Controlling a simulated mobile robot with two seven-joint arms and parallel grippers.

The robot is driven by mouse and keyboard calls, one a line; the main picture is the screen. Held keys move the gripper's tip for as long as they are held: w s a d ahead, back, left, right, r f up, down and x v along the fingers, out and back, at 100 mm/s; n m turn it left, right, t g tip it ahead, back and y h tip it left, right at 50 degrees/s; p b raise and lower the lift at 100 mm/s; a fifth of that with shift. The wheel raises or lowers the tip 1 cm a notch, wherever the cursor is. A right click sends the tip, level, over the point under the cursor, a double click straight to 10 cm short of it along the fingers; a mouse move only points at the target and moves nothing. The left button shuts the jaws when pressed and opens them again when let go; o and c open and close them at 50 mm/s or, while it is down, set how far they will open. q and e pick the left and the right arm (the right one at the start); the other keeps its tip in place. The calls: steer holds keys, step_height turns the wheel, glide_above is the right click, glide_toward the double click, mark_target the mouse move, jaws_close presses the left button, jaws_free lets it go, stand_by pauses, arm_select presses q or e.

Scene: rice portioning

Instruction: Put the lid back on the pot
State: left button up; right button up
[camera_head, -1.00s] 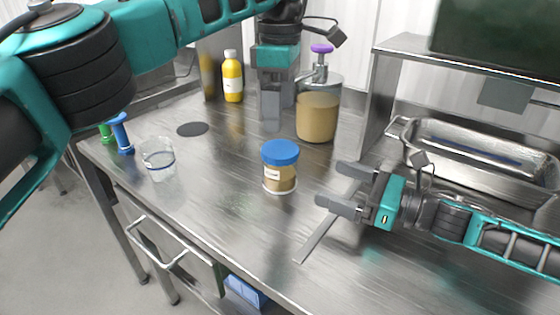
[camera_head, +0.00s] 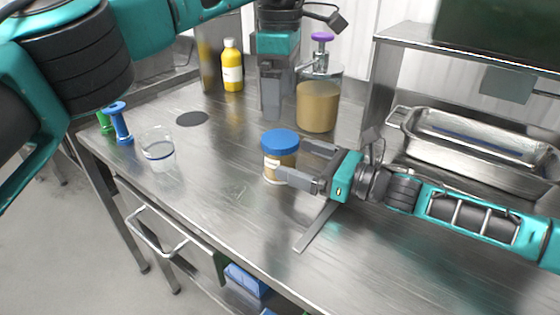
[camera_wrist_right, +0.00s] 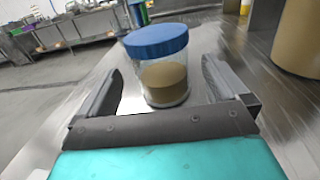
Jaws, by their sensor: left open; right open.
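A clear jar (camera_head: 279,165) with pale brown contents stands upright on the steel table. A blue lid (camera_head: 280,141) sits on top of it. In the right wrist view, the jar (camera_wrist_right: 165,83) and blue lid (camera_wrist_right: 156,40) are between my right fingers. My right gripper (camera_head: 303,163) is open, its fingers on either side of the jar's near end, with gaps visible in the wrist view (camera_wrist_right: 165,95). My left gripper (camera_head: 271,100) is open and empty, pointing down behind the jar. No separate pot or loose lid shows.
A pump dispenser (camera_head: 317,106) with a purple top stands behind the jar. A yellow bottle (camera_head: 232,66) is at the back. A clear cup (camera_head: 158,150) and blue tool (camera_head: 120,124) are at left. A metal tray (camera_head: 470,150) is at right.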

mark_target(280, 153)
steer(key=shift+x, duration=2.55)
steer(key=shift+c, duration=0.2)
